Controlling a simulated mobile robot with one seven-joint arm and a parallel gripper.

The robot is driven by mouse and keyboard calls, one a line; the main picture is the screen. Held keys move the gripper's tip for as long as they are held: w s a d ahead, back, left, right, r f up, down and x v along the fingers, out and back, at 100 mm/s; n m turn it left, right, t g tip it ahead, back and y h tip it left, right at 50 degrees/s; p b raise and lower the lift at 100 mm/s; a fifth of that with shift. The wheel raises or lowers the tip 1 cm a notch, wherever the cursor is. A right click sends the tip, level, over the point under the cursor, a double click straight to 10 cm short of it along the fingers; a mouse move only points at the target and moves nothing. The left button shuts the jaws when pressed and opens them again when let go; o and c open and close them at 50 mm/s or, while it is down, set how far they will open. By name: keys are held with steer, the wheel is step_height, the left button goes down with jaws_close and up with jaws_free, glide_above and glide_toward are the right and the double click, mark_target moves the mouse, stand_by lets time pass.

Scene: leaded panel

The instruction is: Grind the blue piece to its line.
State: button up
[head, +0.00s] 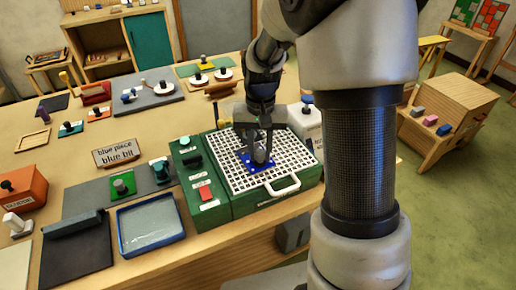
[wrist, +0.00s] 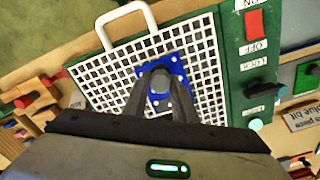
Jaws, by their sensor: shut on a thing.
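The blue piece (head: 247,163) lies flat on the white grid top of the green grinder (head: 236,206). It also shows in the wrist view (wrist: 177,66), with small pale dots on its face. My gripper (head: 261,156) is over the piece, its fingers shut on a rounded grey knob (wrist: 160,82) that stands on the piece. The fingers hide part of the piece. A line on the piece cannot be made out. The grinder has a red switch (head: 205,192) on its left side, marked ON and OFF in the wrist view (wrist: 254,22).
A white handle (head: 283,186) stands at the grid's front edge. A white container (head: 305,122) is close behind the grid at right. A blue-rimmed tray (head: 150,224) and a sign reading "blue piece blue bit" (head: 116,153) are to the left.

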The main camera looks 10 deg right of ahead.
steer(key=shift+s, duration=0.15)
steer(key=o, duration=1.1)
steer(key=shift+c, duration=0.2)
steer(key=shift+r, duration=0.1)
step_height(320, 180, up, 16)
steer(key=s+r+n+t, duration=0.3)
steer(key=s+t, duration=0.2)
steer(key=s, duration=1.4)
steer(key=shift+s+a+t+p, duration=0.15)
steer(key=shift+a+t+p, duration=0.2)
steer(key=shift+p, duration=0.1)
